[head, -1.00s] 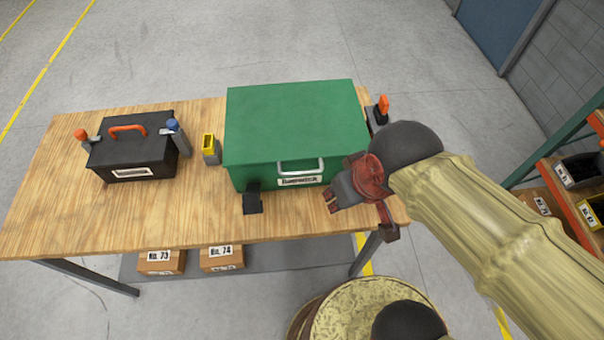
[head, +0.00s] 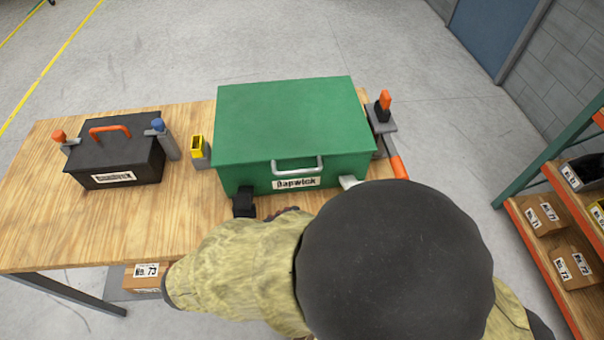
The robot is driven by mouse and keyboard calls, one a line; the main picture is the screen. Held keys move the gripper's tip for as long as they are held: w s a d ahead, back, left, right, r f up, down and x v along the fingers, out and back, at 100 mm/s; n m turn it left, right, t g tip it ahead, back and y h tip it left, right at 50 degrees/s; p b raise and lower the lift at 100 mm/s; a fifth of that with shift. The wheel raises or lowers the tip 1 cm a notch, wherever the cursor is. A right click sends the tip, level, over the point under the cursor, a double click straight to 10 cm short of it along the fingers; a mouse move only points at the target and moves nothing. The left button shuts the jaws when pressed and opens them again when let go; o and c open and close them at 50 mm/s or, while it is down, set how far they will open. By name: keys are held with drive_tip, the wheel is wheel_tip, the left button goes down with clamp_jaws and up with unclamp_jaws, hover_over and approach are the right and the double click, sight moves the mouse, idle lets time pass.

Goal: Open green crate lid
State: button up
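The green crate (head: 290,120) stands on the wooden table with its green lid lying flat and shut. A silver handle (head: 297,165) and a name label (head: 296,183) are on its front face. My arm, in a yellowish sleeve with a dark round joint, covers the area in front of the crate.
A black box (head: 112,160) with an orange handle stands at the left of the table (head: 35,225). A yellow-topped holder (head: 198,150) is beside the crate. An orange-handled clamp (head: 384,108) stands at its right. A shelf (head: 560,215) with cartons is at far right.

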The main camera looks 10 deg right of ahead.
sight(302, 170)
drive_tip(key=w+a+r+m+t+h, duration=0.1)
drive_tip(key=w+a+r+m+t, duration=0.2)
drive_tip(key=r, duration=0.4)
drive_tip(key=shift+h, duration=0.3)
drive_tip(key=x, duration=0.3)
drive_tip(key=b+x, duration=0.1)
drive_tip(key=x, duration=0.2)
drive_tip(key=b+x, duration=0.1)
drive_tip(key=x, duration=0.2)
drive_tip(key=shift+w+d+r, duration=0.3)
drive_tip(key=shift+c, duration=0.4)
clamp_jaws()
